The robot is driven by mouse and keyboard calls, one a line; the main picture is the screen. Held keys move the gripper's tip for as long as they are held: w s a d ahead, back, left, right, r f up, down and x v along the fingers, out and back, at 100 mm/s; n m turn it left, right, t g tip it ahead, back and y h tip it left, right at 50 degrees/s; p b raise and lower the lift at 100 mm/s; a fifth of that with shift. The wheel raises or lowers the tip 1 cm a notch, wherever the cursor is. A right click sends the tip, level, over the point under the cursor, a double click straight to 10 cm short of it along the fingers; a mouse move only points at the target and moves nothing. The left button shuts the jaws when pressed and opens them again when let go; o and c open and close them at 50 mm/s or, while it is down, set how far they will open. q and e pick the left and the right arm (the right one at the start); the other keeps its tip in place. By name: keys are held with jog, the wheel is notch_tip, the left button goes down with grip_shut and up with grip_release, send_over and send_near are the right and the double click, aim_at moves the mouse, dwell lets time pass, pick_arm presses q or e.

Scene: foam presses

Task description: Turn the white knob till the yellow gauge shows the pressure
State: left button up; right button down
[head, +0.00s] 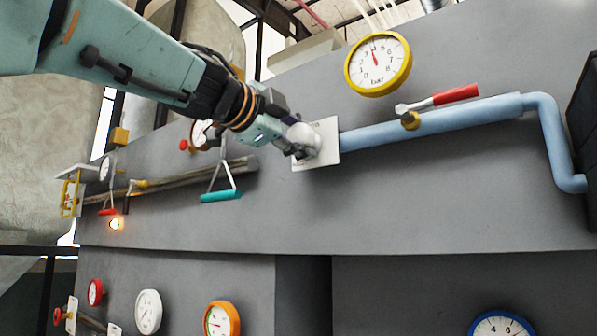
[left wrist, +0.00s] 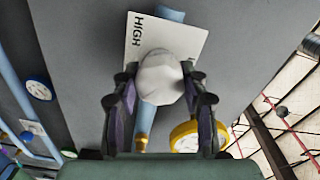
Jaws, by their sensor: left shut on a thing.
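The white knob (head: 303,140) sits on a white plate (head: 325,150) on the grey wall panel. In the left wrist view the knob (left wrist: 160,76) shows as a faceted white cap, and its plate (left wrist: 190,42) reads "HIGH". My left gripper (head: 292,143) is shut on the knob, with a finger on each side of it. The yellow gauge (head: 378,64) hangs up and to the right of the knob. Its needle points nearly straight up, between the 3 and 5 marks. My right gripper is not in view.
A blue pipe (head: 450,118) with a red-handled valve lever (head: 455,95) runs right from the plate. A teal-handled pull (head: 221,196) hangs left below the knob. An orange gauge (head: 221,319) and a blue gauge (head: 501,324) sit lower down.

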pick_arm(q)
jog(key=m, duration=0.5)
jog(key=shift+m, duration=0.3)
jog(key=m, duration=0.5)
jog(key=shift+r, duration=0.1)
dwell(0.3)
jog(key=o, duration=0.7)
jog(key=shift+r, duration=0.1)
jog(key=o, duration=0.4)
jog(key=shift+w, duration=0.15)
jog(key=shift+o, duration=0.3)
jog(key=shift+f, duration=0.2)
